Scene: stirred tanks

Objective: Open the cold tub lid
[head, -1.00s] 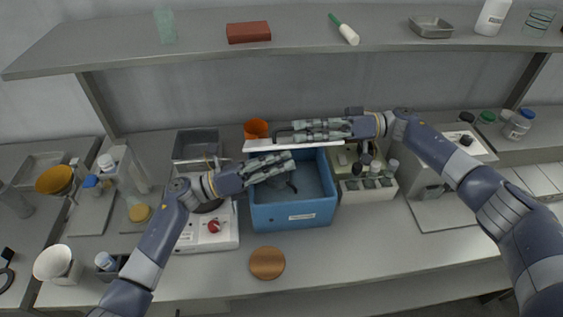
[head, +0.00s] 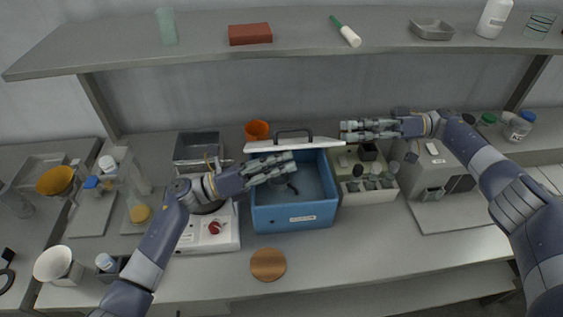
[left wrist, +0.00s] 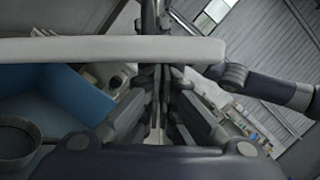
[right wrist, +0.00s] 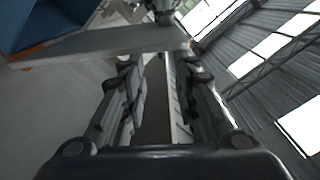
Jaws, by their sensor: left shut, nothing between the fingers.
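The cold tub (head: 293,215) is an open blue box in the middle of the bench in the head view. Its white lid (head: 320,144) stands raised along the tub's back edge, with a dark handle (head: 293,132) on it. My left gripper (head: 292,165) is shut and empty over the tub's opening, in front of the lid. In the left wrist view the lid (left wrist: 100,50) crosses near the fingertips; whether they touch cannot be told. My right gripper (head: 343,130) is open and empty, just right of the lid and apart from the handle. The right wrist view shows its fingers spread.
An orange cup (head: 257,129) stands behind the tub. A white device (head: 222,238) is left of it, and a rack of vials (head: 368,192) is right. A brown disc (head: 267,264) lies in front. A shelf (head: 300,52) overhangs the back. The bench front is mostly clear.

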